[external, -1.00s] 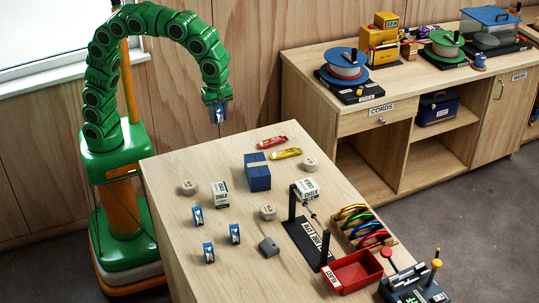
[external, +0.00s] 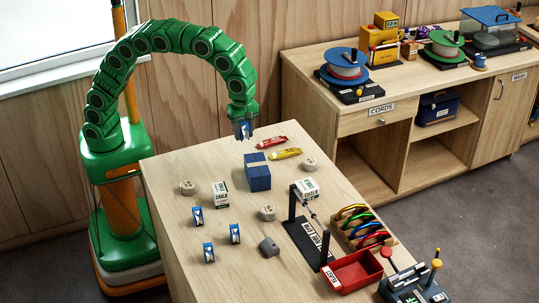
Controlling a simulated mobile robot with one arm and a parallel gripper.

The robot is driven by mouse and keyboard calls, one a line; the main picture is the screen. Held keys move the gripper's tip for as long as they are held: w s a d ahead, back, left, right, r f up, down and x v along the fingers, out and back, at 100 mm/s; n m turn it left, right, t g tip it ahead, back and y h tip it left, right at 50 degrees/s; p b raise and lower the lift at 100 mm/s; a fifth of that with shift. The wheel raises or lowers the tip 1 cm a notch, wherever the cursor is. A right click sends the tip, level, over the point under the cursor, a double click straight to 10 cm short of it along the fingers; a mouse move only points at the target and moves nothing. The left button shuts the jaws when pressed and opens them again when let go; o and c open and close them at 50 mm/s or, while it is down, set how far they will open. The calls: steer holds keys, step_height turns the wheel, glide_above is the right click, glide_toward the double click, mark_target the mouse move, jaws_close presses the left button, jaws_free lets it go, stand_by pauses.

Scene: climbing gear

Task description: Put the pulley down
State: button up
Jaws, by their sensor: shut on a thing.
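My gripper (external: 243,130) is at the end of the green arm, above the far edge of the wooden table (external: 180,235). It is shut on a small blue-and-silver pulley (external: 244,133), which hangs above the tabletop and is partly hidden by the jaws. Several similar blue pulleys stand on the near left part of the table: one (external: 197,215), another (external: 235,233) and a third (external: 208,252).
A blue block (external: 257,178) and red (external: 271,142) and yellow (external: 285,154) tubes lie near my gripper. Chalk boxes (external: 220,194), round tape-like discs (external: 188,187), a black rack (external: 305,240) and a red bin (external: 355,272) also occupy the table. The far left tabletop is clear.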

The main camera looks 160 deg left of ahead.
glide_above(257, 164)
step_height(257, 164, down, 6)
steer(key=shift+r, duration=0.1)
steer(key=shift+w+f, duration=0.1)
steer(key=shift+f, duration=1.5)
steer(key=o, duration=1.1)
steer(key=shift+f, duration=0.1)
step_height(257, 164, up, 12)
steer(key=shift+r, duration=0.15)
steer(key=shift+d, duration=0.1)
